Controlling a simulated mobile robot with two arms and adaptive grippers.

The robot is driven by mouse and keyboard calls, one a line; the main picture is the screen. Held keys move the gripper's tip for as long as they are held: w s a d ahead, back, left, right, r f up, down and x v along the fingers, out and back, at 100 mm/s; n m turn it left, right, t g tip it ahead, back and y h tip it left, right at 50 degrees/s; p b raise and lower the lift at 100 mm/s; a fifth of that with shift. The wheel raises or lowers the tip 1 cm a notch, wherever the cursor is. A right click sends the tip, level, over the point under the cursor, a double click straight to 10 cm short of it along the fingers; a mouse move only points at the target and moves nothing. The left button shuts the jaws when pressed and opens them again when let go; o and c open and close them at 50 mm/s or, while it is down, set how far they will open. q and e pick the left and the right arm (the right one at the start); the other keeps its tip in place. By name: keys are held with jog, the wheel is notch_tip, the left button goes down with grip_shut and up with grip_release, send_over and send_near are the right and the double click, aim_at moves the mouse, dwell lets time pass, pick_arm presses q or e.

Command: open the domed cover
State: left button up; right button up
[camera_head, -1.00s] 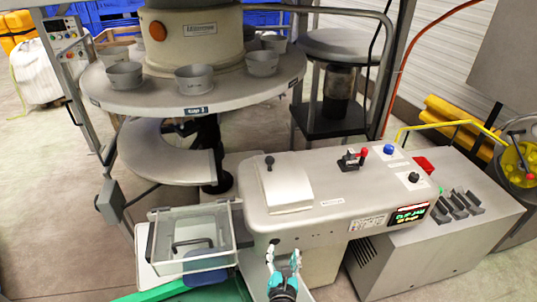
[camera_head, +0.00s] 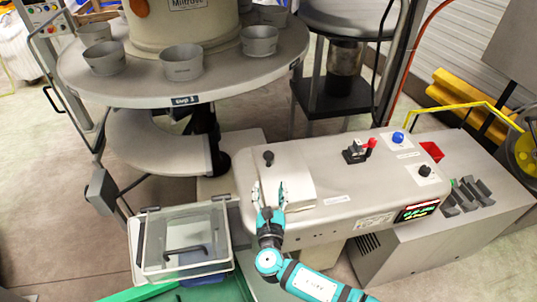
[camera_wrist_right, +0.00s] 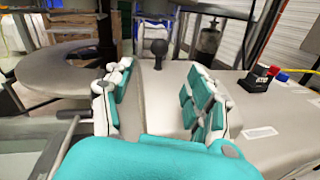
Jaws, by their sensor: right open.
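The domed cover (camera_head: 292,180) is a pale, curved panel on top of the grey machine. It lies closed, with a black ball knob (camera_head: 268,157) at its far left edge. My right gripper (camera_head: 269,192) is open and empty, over the near left part of the cover and short of the knob. In the right wrist view the knob (camera_wrist_right: 158,47) stands upright beyond the gap between the two teal-padded fingers. The cover (camera_wrist_right: 165,95) shows between them. I cannot tell whether the fingers touch it. My left gripper is not in view.
A clear lidded box (camera_head: 186,243) stands left of my right arm. A round table (camera_head: 130,90) with several grey cups stands behind.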

aim_at(268, 161)
jog(key=w, duration=0.2)
jog(key=w+b, duration=0.1)
jog(key=w, duration=0.1)
jog(key=w+b, duration=0.1)
jog(key=w, duration=0.1)
jog(key=shift+w+f, duration=0.25)
jog(key=shift+f, duration=0.1)
jog(key=w+b, duration=0.3)
jog(key=w, duration=0.3)
jog(key=shift+b, duration=0.4)
jog(key=shift+w+r, duration=0.1)
jog(key=shift+w, duration=0.3)
jog(key=shift+w+b, duration=0.35)
jog(key=shift+w, duration=0.05)
jog(key=shift+r, duration=0.15)
grip_shut()
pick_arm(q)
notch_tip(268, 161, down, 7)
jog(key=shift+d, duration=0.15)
